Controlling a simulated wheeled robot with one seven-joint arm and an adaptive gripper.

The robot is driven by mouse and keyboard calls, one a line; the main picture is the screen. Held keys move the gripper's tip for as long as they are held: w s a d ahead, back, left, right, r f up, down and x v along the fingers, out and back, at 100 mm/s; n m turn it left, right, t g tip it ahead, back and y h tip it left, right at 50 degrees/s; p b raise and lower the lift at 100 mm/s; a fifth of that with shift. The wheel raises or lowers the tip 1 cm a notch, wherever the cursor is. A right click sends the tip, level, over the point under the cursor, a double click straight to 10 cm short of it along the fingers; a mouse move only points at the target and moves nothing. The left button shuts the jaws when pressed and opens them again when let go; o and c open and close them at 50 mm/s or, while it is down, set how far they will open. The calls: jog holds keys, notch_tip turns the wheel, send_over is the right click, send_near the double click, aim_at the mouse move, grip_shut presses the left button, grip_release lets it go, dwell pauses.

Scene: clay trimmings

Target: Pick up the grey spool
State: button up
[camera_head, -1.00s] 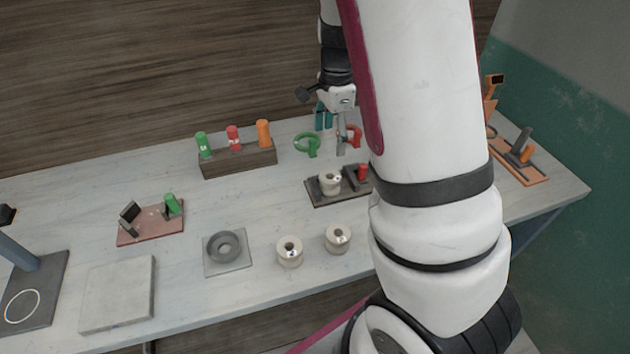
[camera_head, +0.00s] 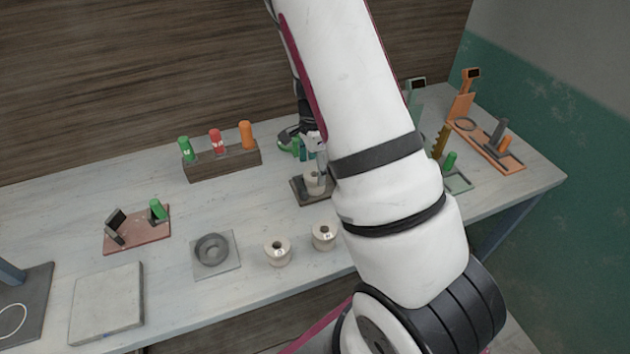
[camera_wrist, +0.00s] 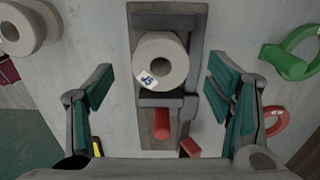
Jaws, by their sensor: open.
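A pale grey-beige spool (camera_wrist: 162,61) with a small label lies on a dark grey holder (camera_wrist: 167,20) in the wrist view. It also shows, partly hidden by my arm, in the head view (camera_head: 314,184). My gripper (camera_wrist: 160,86) is open, with its teal-padded fingers on either side of the spool and apart from it. In the head view my arm hides most of the gripper, which is over the holder. Two similar pale spools (camera_head: 277,252) (camera_head: 324,237) stand on the table in front of the holder.
A red peg (camera_wrist: 161,123) stands on the holder close to the spool. A green ring-shaped item (camera_wrist: 290,55) and a red ring (camera_wrist: 275,122) lie to the right in the wrist view. A wooden rack (camera_head: 222,163) with coloured cylinders stands behind. A thick grey ring (camera_head: 212,250) sits left.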

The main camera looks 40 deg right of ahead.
aim_at(314, 175)
jog(key=shift+f, duration=1.8)
jog(key=c, duration=1.6)
notch_tip(314, 175, up, 12)
jog(key=shift+p, duration=0.3)
